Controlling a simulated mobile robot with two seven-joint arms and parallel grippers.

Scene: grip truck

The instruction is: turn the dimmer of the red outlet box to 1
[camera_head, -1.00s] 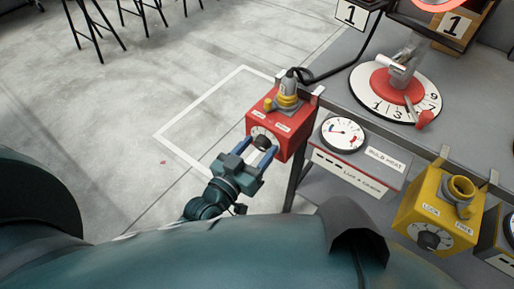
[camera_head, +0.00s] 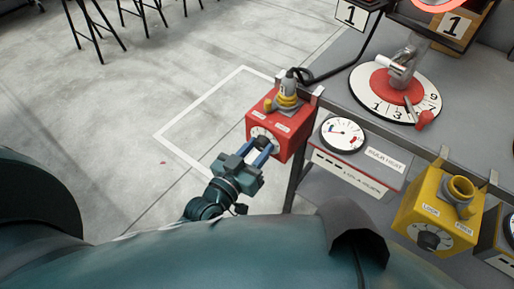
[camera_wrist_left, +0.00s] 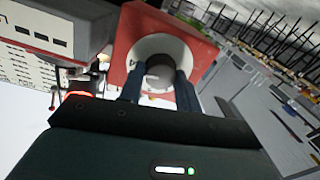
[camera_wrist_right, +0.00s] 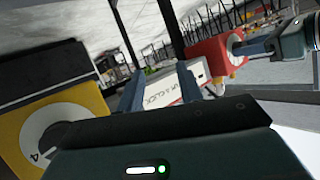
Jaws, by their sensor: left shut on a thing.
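The red outlet box (camera_head: 285,135) hangs at the left front corner of the grey workbench, with a plug and a yellow ring on top. Its front has a white dial with a dark dimmer knob (camera_wrist_left: 158,75). My left gripper (camera_head: 261,147) is in front of the box, its blue fingers shut on the knob from both sides. The left wrist view shows one finger on each side of the knob. The dial's numbers cannot be read, so the setting is unclear. My right gripper (camera_wrist_right: 161,82) shows only in its own wrist view, fingers apart with nothing between them.
A gauge panel (camera_head: 342,135) sits right of the red box. A yellow box (camera_head: 437,212) with its own dial hangs further right. On the bench lies a numbered disc (camera_head: 380,100) with a red pointer. Open floor (camera_head: 130,150) lies left of the bench.

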